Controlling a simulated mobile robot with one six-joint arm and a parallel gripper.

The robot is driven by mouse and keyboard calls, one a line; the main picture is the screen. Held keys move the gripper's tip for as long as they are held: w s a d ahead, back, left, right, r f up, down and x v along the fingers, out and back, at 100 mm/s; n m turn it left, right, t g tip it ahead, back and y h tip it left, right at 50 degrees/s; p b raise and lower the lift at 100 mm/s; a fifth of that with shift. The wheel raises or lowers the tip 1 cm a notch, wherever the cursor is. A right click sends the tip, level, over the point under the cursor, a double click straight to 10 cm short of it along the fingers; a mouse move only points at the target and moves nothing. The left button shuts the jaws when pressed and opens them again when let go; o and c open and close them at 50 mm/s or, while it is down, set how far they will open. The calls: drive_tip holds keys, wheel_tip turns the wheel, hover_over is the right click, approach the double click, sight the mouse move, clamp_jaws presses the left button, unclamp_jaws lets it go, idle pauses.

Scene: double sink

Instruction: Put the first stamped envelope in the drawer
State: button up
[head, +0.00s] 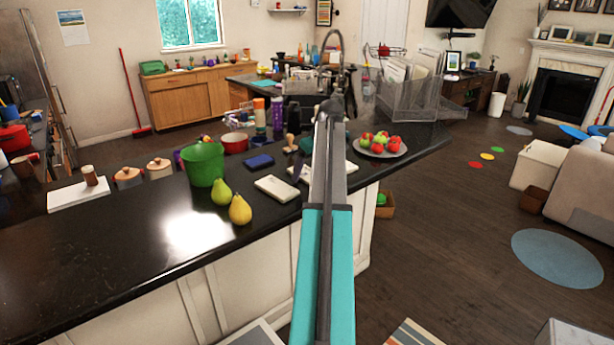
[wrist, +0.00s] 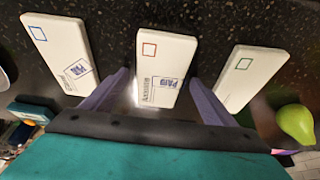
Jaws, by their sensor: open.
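In the wrist view, three white envelopes lie side by side on the black counter: a left one with a blue square (wrist: 58,50), a middle one with a red square (wrist: 165,60) and a right one with a green square (wrist: 248,75). Each bears a dark printed mark near its lower end. My gripper (wrist: 158,82) is open, its purple fingers on either side of the middle envelope; contact cannot be told. In the head view, one envelope (head: 278,188) shows plainly; my arm covers much of the others. A mesh organizer (head: 410,98) stands behind, with a drawer-like part (head: 452,110) extending right.
Two pears (head: 240,210) and a green bucket (head: 203,164) stand left of the envelopes. A blue pad (head: 258,162) and a wooden-handled stamp (head: 291,143) lie behind them. A plate of fruit (head: 380,152) sits right of my arm. The counter's front left is clear.

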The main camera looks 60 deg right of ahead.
sight(306, 172)
idle(0.3)
drive_tip(key=c, duration=1.2)
drive_tip(key=shift+r, duration=0.1)
drive_tip(key=shift+r+b, duration=0.75)
drive_tip(key=shift+r, duration=0.7)
drive_tip(key=shift+s+a+r, duration=0.1)
drive_tip(key=shift+s+r, duration=0.05)
drive_tip(key=shift+r, duration=0.05)
drive_tip(key=s+a+b, duration=0.1)
drive_tip(key=s+a, duration=0.2)
drive_tip(key=s, duration=0.1)
drive_tip(key=s+a+r+b, duration=0.1)
drive_tip(key=s+a, duration=0.2)
drive_tip(key=s, duration=0.1)
drive_tip(key=s+a+b, duration=0.2)
drive_tip(key=s+a, duration=0.1)
drive_tip(key=s, duration=0.1)
drive_tip(key=shift+s+a+r, duration=0.15)
drive_tip(key=shift+s+r, duration=0.1)
drive_tip(key=shift+s, duration=0.1)
